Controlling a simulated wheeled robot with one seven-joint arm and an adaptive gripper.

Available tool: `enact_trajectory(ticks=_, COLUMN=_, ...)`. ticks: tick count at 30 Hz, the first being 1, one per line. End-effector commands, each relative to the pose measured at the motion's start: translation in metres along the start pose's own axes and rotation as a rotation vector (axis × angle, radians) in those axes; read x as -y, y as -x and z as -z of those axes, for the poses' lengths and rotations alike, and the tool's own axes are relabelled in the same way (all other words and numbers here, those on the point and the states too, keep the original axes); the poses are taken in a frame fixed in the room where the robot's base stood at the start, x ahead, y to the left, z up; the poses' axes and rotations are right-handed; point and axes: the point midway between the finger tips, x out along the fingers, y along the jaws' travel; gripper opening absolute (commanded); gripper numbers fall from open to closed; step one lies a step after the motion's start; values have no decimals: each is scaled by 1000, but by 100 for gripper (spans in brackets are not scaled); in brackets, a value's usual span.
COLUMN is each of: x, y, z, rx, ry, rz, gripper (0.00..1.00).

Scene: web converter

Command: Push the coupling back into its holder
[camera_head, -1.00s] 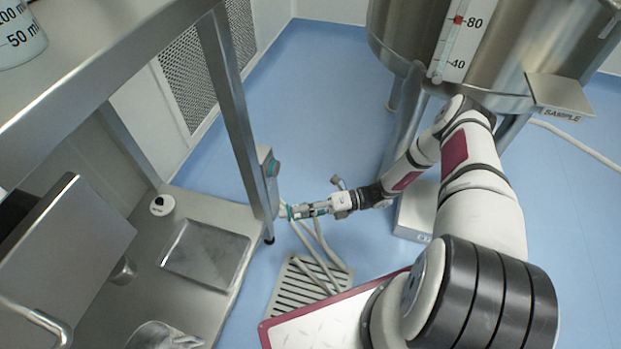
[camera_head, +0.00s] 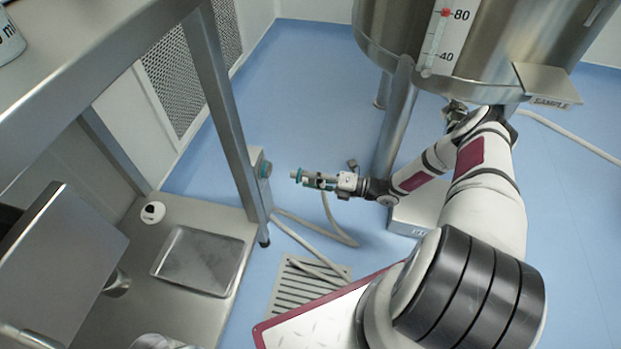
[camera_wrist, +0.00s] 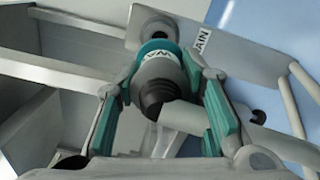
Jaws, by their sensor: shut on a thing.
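The coupling (camera_wrist: 160,78) is a grey cylinder with a teal, lettered ring and a dark ribbed sleeve. In the head view its teal end (camera_head: 298,175) points left. My gripper (camera_head: 318,180) is shut on it; in the wrist view a teal-padded finger stands on either side. The holder (camera_wrist: 150,24) is a round grey fitting with a dark centre, on a plate just beyond the coupling's front end. In the head view the holder (camera_head: 264,170) has a teal ring and sits on a grey box by the table leg. A gap shows between it and the coupling.
A pale hose (camera_head: 347,236) loops below my gripper near the floor grate (camera_head: 305,290). The steel table leg (camera_head: 225,115) stands left of the holder. A steel vessel (camera_head: 400,50) stands at upper right. Blue floor (camera_head: 310,110) is open behind my gripper.

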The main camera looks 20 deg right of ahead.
Motion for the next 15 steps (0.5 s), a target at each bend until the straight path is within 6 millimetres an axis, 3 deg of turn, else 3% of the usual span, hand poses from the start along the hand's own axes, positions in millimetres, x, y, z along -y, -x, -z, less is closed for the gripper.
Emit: enact_trajectory(ticks=15, x=0, y=-38, z=1, rx=-1, ry=1, rz=-6, gripper=0)
